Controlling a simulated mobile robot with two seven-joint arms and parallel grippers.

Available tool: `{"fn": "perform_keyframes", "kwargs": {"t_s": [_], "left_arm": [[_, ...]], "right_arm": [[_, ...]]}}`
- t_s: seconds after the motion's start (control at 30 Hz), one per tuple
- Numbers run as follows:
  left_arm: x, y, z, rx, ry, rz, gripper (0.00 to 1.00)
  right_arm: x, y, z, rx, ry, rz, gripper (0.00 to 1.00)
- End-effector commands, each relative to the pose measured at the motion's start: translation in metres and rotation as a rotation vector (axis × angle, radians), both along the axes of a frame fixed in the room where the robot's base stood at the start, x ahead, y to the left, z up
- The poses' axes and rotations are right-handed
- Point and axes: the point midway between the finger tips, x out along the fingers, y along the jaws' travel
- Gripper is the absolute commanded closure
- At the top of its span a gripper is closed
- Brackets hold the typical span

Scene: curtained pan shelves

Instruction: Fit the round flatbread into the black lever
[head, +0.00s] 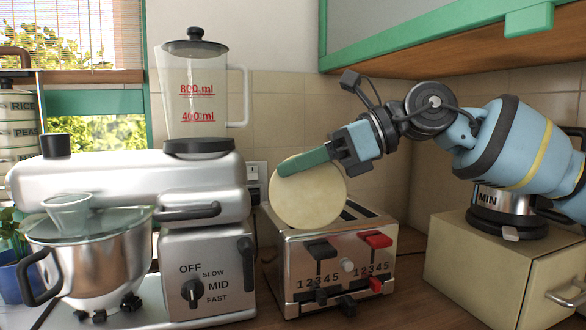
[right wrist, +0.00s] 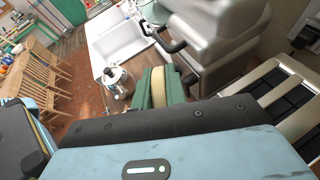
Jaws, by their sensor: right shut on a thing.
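The round, pale flatbread (head: 318,200) stands upright at the toaster's left end, its face toward the head camera. My right gripper (head: 290,166) is shut on the flatbread near its upper left part. In the right wrist view the flatbread (right wrist: 158,88) shows edge-on between the green fingers. The toaster's slots (right wrist: 285,92) show at the right of the wrist view. My left gripper is out of view.
A silver stand mixer (head: 130,185) with a blender jug (head: 200,95) stands close left of the toaster. A cream drawer box (head: 480,265) is at the right, beneath my right arm. A green-edged wall cabinet (head: 430,40) hangs above. A wall socket (head: 255,175) is behind.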

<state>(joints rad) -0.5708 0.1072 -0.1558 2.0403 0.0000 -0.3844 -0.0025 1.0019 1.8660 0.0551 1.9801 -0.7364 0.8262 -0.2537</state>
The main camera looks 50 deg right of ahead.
Motion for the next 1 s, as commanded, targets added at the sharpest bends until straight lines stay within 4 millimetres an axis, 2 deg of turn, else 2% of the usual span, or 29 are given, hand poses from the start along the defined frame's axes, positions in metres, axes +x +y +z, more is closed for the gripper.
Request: {"fn": "perform_keyframes", "kwargs": {"t_s": [0.3,0.63,0.77,1.0], "left_arm": [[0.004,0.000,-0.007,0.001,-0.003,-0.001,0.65],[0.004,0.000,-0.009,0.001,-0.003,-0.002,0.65],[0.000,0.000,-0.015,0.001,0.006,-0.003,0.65],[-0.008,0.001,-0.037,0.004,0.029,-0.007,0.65]], "right_arm": [[-0.020,0.017,0.002,-0.001,0.001,-0.001,1.00],[-0.021,0.017,0.002,0.000,0.000,-0.014,1.00],[-0.011,0.004,-0.005,-0.003,-0.004,-0.082,1.00],[0.025,-0.048,-0.022,-0.018,-0.016,-0.362,1.00]]}}
